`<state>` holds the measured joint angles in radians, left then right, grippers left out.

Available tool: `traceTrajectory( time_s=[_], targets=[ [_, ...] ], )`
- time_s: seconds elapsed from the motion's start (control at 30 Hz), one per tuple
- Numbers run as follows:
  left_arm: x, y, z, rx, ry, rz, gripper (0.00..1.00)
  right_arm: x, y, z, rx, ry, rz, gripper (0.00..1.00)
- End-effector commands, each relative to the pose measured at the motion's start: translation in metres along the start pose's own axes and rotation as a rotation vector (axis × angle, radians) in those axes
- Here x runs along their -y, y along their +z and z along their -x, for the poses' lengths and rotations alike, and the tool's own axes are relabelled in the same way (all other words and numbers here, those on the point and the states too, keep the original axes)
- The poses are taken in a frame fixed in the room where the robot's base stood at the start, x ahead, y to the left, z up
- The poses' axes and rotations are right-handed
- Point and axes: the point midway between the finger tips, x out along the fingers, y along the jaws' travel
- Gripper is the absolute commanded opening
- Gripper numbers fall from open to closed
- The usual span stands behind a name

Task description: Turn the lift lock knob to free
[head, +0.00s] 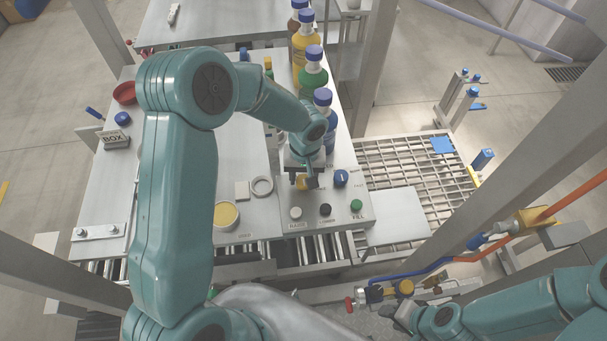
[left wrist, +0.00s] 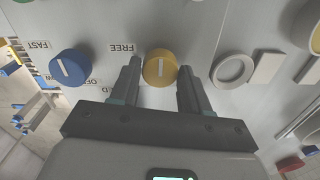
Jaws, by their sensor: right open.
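The lift lock knob is the yellow knob (left wrist: 160,67) beside the word FREE, which reads upside down in the left wrist view. Its white pointer line runs nearly up and down in that picture. My left gripper (left wrist: 160,84) is open, with one finger on each side of the knob's near part; I cannot tell whether they touch it. In the head view my left gripper (head: 304,184) hangs over the panel and hides most of the yellow knob (head: 300,182). My right gripper (head: 396,313) is low at the bottom right, away from the panel, and partly hidden.
A blue knob (left wrist: 70,67) marked FAST sits beside the yellow one. White, black and green buttons (head: 356,206) line the panel's front. A blue-capped bottle (head: 323,108) stands close behind my left wrist. A white ring (head: 262,186) lies to the left.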

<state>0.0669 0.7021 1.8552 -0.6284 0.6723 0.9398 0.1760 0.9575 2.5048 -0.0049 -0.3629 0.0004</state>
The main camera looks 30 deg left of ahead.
Motion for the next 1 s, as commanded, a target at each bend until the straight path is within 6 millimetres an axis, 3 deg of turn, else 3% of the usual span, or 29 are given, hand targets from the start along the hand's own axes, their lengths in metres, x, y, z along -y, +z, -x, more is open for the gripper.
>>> traceTrajectory(
  time_s=[0.03, 0.1, 0.53, 1.0],
  targets=[
    [0.000, 0.000, 0.000, 0.000, 0.000, 0.000, 0.28, 0.000, 0.000, 0.000, 0.000, 0.000, 0.000, 0.43],
    [0.000, 0.000, 0.000, 0.000, 0.000, 0.000, 0.11, 0.000, 0.000, 0.000, 0.000, 0.000, 0.000, 0.43],
    [0.000, 0.000, -0.001, -0.003, 0.000, -0.082, 0.11, -0.003, 0.000, -0.008, 0.000, 0.000, 0.000, 0.43],
    [-0.001, 0.001, -0.001, -0.014, 0.000, -0.482, 0.11, -0.012, -0.001, -0.033, 0.000, 0.000, 0.000, 0.43]
  ],
)
